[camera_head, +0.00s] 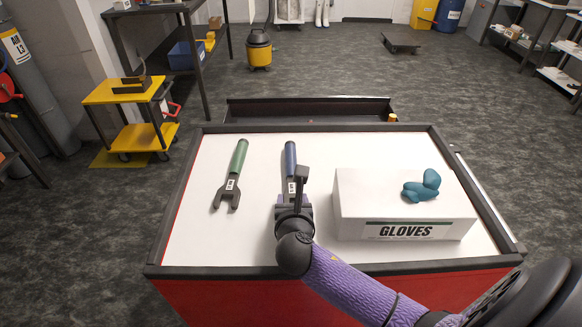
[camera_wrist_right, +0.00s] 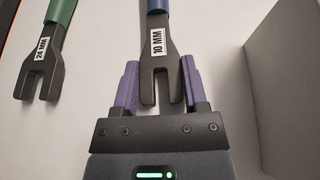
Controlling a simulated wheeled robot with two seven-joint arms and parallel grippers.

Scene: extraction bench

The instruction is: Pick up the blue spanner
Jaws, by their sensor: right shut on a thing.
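The blue spanner (camera_head: 290,157) lies on the white top of the red cart, its blue handle pointing to the back. My right gripper (camera_wrist_right: 158,85) is shut on the spanner's forked head, one purple finger on each side. In the head view my right gripper (camera_head: 296,190) hides the head of the spanner. A green spanner (camera_head: 238,160) lies apart to the left; its "24 MM" label shows in the right wrist view (camera_wrist_right: 43,48). My left gripper is not in view.
A white gloves box (camera_head: 350,205) stands just right of my right gripper, with a teal glove (camera_head: 421,187) on top. The cart (camera_head: 215,268) has a raised dark rim. Bare white surface lies between the two spanners.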

